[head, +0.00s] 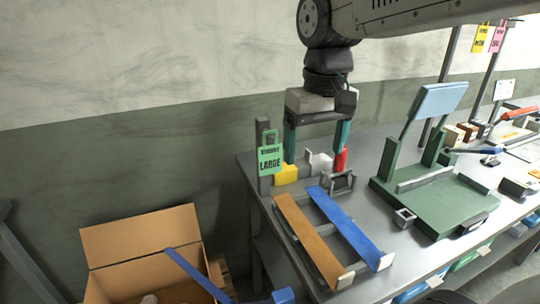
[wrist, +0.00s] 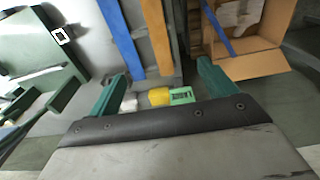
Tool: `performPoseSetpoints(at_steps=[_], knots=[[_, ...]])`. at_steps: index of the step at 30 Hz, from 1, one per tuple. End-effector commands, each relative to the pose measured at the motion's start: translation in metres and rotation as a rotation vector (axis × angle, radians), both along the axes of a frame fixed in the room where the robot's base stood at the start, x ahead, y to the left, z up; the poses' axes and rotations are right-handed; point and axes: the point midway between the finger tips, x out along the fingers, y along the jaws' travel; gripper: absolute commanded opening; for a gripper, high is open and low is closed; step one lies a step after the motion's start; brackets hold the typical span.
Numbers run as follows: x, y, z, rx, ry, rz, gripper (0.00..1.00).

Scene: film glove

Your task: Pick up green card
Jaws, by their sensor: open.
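The green card (head: 270,159), marked "LARGE", hangs upright by its top loop at a grey post (head: 263,180) on the left end of the bench. In the wrist view the card (wrist: 182,96) shows small between the fingers, beside a yellow block. My gripper (head: 315,152) is open and empty, pointing down to the right of the card in the head view. Its two green fingers also frame the wrist view (wrist: 160,80). The card appears apart from the fingers; its exact depth from them is unclear.
A yellow block (head: 286,174), a white block (head: 319,163) and a red piece (head: 341,159) stand beneath my gripper. Orange (head: 308,240) and blue (head: 348,228) bars lie in front. A green fixture (head: 435,205) stands right. A cardboard box (head: 140,235) is lower left.

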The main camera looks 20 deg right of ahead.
Motion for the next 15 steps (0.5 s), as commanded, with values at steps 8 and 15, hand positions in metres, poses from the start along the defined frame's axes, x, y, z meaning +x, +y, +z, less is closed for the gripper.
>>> performPoseSetpoints(at_steps=[8,15], knots=[[0.116,0.015,0.013,0.000,0.048,0.003,0.84],[0.155,0.020,0.008,0.000,0.060,0.000,0.84]])
